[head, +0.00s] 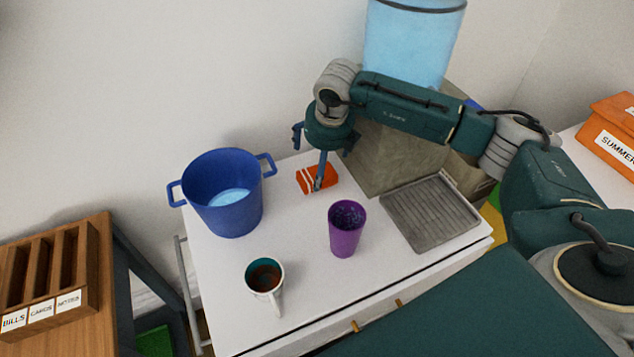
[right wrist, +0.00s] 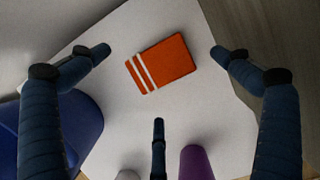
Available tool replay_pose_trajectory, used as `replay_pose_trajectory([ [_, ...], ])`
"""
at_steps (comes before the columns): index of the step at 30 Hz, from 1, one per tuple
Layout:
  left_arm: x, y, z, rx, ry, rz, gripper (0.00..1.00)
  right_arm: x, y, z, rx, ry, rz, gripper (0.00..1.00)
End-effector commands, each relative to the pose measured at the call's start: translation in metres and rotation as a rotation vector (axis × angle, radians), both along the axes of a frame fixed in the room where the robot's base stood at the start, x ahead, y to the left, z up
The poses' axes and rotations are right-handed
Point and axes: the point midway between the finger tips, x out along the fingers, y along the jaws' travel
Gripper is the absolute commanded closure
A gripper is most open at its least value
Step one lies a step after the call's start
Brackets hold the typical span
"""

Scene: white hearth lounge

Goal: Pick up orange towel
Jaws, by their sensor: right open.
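The orange towel (head: 332,176) is a small folded rectangle with white stripes. It lies flat on the white table (head: 300,270), near the back edge. In the right wrist view the towel (right wrist: 164,64) lies between the spread fingers, its stripes toward the left end. My right gripper (head: 323,155) is above the towel, pointing down, with its fingers apart and nothing between them. One finger hides part of the towel in the head view. The right wrist view shows the open fingers (right wrist: 160,76) around the towel's outline, not gripping it. My left gripper is not in view.
A blue pot (head: 228,215) stands left of the towel. A purple cup (head: 345,240) and a mug (head: 264,278) stand in front. A ridged grey tray (head: 430,215) and a water dispenser (head: 412,45) on a stone-like base are to the right. A wall runs behind.

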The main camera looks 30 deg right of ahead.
Motion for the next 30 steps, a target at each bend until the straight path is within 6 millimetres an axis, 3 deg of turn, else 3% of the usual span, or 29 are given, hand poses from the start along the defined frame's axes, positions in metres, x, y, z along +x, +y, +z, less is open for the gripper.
replay_pose_trajectory([
  [5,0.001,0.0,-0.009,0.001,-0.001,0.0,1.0,0.002,0.0,-0.015,0.0,0.001,0.0,0.0],
  [12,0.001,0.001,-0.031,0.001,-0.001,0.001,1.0,0.009,0.001,-0.052,0.0,0.0,-0.001,0.0],
  [20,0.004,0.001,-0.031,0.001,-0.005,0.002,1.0,0.011,0.001,-0.054,0.001,-0.002,0.0,0.0],
  [21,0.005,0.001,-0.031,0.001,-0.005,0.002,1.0,0.011,0.001,-0.054,0.001,-0.001,0.0,0.02],
  [30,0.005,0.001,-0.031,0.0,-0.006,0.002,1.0,0.011,0.001,-0.054,0.001,-0.001,0.0,0.59],
])
